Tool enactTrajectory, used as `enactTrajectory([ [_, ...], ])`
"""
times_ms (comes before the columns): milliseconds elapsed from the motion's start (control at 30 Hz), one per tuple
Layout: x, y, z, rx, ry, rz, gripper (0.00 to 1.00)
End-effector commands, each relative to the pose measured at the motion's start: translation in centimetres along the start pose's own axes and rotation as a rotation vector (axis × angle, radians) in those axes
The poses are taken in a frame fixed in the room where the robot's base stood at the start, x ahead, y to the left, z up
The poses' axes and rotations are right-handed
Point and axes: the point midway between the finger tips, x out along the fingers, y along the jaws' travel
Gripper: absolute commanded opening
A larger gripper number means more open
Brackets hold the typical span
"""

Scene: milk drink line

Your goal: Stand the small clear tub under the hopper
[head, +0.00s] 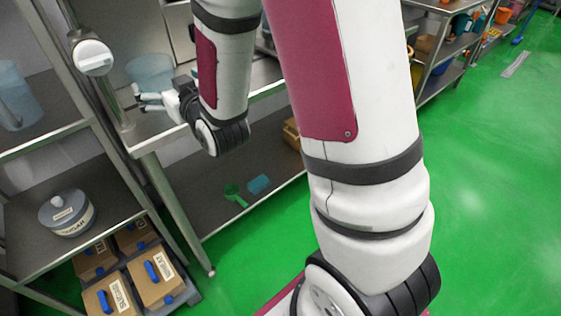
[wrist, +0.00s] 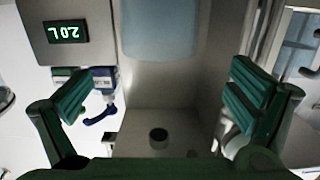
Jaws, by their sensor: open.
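The pale blue clear tub (head: 150,70) stands upright on the steel counter in the head view, just beyond my gripper (head: 142,98). In the wrist view, which looks upside down, the tub (wrist: 158,28) shows at the top middle, cut off by the frame edge. A steel housing with a dark round outlet (wrist: 158,138), seemingly the hopper's, lies in line with the tub, on its upper side. I cannot tell if the tub is exactly centred under it. My gripper is open, its green-padded fingers (wrist: 160,95) wide apart with nothing between them and apart from the tub.
A lit display panel (wrist: 67,31) and a blue lever (wrist: 100,116) sit beside the outlet. A clear jug (head: 14,98) stands on the left rack. A sugar pot (head: 67,213) and a green scoop (head: 235,195) lie on lower shelves.

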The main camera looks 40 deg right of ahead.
Motion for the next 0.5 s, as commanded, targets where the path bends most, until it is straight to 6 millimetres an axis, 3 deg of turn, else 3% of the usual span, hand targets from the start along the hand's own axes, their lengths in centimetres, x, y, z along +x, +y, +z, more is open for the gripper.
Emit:
enactTrajectory([
  [267, -3.3, -0.1, -0.3, -0.018, -0.302, -0.009, 1.0],
  [500, -10.2, 0.1, 0.1, -0.026, -0.613, -0.004, 1.0],
])
